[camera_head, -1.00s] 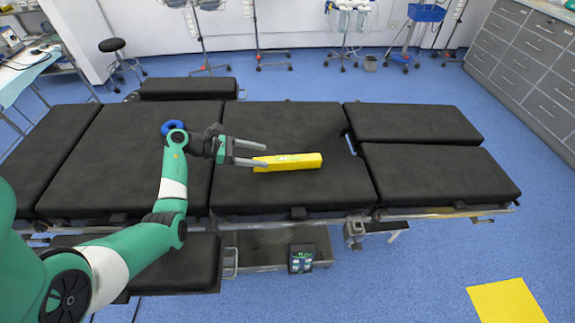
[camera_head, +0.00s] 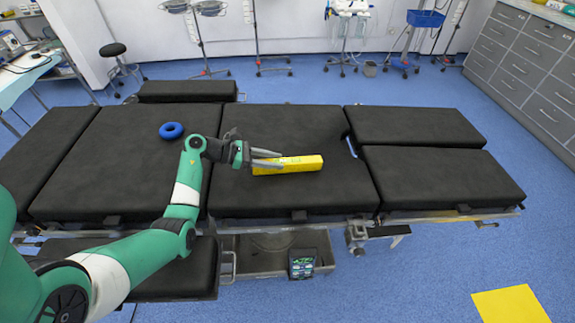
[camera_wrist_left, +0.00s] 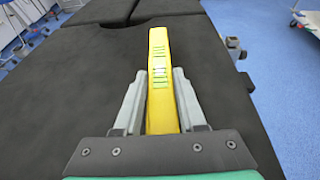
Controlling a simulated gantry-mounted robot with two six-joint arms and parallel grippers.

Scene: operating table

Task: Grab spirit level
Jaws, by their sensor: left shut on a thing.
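The yellow spirit level (camera_head: 302,163) lies flat on the black operating table pad (camera_head: 290,125), its long side running left to right in the head view. My left gripper (camera_head: 281,160) is at its left end, shut on it. In the left wrist view the spirit level (camera_wrist_left: 159,60) runs lengthwise between the two grey fingers of the left gripper (camera_wrist_left: 160,75), one finger on each side. Green markings show on its top face. My right gripper is not in view.
A blue ring (camera_head: 171,130) lies on the pad left of my left gripper. The pad around the spirit level is clear. Grey drawer cabinets (camera_head: 518,75) stand at the right, and a yellow square (camera_head: 511,304) is on the floor at lower right.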

